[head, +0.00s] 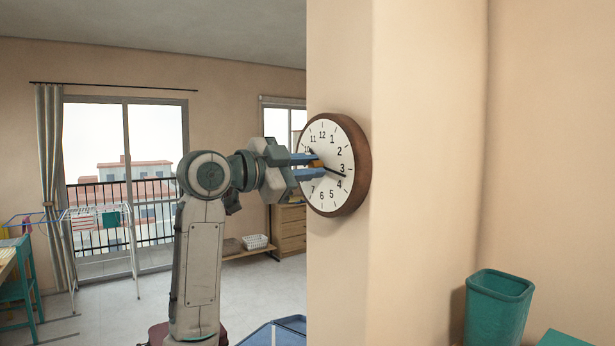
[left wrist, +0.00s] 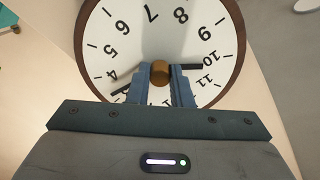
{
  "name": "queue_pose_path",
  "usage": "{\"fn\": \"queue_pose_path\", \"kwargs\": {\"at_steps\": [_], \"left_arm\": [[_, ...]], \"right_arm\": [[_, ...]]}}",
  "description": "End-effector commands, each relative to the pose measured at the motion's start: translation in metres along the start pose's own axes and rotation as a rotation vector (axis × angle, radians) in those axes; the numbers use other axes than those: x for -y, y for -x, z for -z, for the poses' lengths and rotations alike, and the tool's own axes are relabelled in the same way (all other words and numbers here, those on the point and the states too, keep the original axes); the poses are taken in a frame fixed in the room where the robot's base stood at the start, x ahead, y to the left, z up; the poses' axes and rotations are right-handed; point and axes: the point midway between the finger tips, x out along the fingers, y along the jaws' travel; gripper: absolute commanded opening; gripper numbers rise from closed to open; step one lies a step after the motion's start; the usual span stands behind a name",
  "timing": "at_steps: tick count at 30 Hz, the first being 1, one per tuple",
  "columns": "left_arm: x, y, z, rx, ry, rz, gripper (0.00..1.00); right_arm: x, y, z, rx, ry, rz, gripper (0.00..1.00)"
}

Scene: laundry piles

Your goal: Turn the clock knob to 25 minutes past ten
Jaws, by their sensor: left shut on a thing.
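A round wall clock (head: 350,158) with a brown rim and white face hangs on the pillar. My left gripper (head: 317,165) is at the middle of the face, its blue fingers shut on the orange-brown knob (head: 318,163). In the left wrist view the knob (left wrist: 160,72) sits between the two fingers (left wrist: 160,75). The long dark minute hand (head: 335,174) points between 3 and 4. The shorter hour hand points up-left, near 10 and a little past it. The fingers hide part of the face and both hands near the centre. My right gripper is not in view.
The pillar's flat wall (head: 400,250) stands close behind the clock. A teal bin (head: 497,310) is at the lower right. A drying rack (head: 100,235), a wooden drawer unit (head: 288,228) and a white basket (head: 256,241) stand far back at the left.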

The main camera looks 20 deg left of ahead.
Motion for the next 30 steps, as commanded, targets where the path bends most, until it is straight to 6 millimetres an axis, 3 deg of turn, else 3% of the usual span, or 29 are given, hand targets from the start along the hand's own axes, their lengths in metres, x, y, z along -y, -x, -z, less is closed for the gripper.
{"fn": "queue_pose_path", "kwargs": {"at_steps": [18, 30], "left_arm": [[-0.002, 0.000, -0.002, 0.000, -0.575, 0.000, 0.00], [-0.002, 0.000, -0.001, 0.000, -0.828, -0.002, 0.00]], "right_arm": [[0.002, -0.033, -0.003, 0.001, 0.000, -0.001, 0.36], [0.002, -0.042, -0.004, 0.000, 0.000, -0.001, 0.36]]}}
